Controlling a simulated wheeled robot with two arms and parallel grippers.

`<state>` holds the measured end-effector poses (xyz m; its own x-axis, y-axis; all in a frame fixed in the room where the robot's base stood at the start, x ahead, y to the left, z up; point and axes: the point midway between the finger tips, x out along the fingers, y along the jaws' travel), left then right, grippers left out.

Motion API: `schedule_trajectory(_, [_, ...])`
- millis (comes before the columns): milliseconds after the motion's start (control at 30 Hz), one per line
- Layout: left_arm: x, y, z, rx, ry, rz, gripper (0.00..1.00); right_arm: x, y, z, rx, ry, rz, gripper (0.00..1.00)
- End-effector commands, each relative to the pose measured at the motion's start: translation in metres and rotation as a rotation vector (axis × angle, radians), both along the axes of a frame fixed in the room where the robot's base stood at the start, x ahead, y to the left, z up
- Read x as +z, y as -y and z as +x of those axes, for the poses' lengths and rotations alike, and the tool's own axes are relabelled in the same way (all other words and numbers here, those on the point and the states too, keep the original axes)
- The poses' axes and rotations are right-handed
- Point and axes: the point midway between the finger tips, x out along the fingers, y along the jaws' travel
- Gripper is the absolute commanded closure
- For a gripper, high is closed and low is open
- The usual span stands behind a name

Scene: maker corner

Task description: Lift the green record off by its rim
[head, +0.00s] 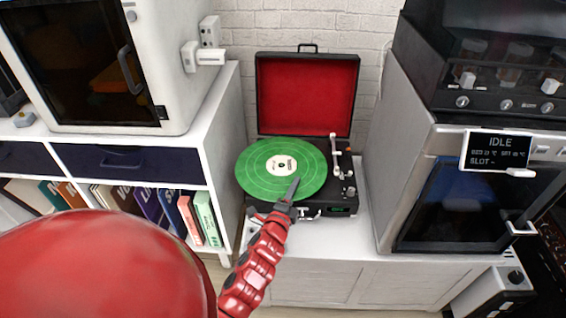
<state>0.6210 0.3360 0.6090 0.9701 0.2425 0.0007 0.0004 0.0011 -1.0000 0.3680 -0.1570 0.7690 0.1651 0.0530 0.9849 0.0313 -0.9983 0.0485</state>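The green record (258,182) with its cream label lies flat over the black record player (311,206), whose red-lined lid (307,92) stands open behind it. My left gripper (295,187) reaches in from below at the front right rim of the record. Its thin grey fingers overlap the rim in the picture. They are seen nearly edge on, so I cannot tell whether they are apart or closed on the rim. The white tonearm (334,152) is to the right of the record. My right gripper is not in view.
The player stands on a white cabinet (370,240) in a gap. A white machine (170,85) on a shelf unit is at the left. A grey machine with an "IDLE" display (497,150) is close at the right. A brick wall is behind.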

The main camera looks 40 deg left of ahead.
Motion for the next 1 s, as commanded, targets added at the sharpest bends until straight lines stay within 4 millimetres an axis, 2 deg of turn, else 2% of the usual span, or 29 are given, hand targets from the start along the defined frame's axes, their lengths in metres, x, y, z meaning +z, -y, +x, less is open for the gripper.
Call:
schedule_trajectory(33, [0.0000,0.0000,0.0000,0.000,0.000,0.000,0.78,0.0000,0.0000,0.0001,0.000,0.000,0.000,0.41])
schedule_trajectory(167, [-0.0002,-0.0001,-0.0001,0.000,0.000,0.000,1.00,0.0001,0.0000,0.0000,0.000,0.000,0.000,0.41])
schedule_trajectory(1000, [-0.0004,-0.0002,-0.0001,0.000,-0.001,-0.001,1.00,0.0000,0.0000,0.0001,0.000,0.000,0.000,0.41])
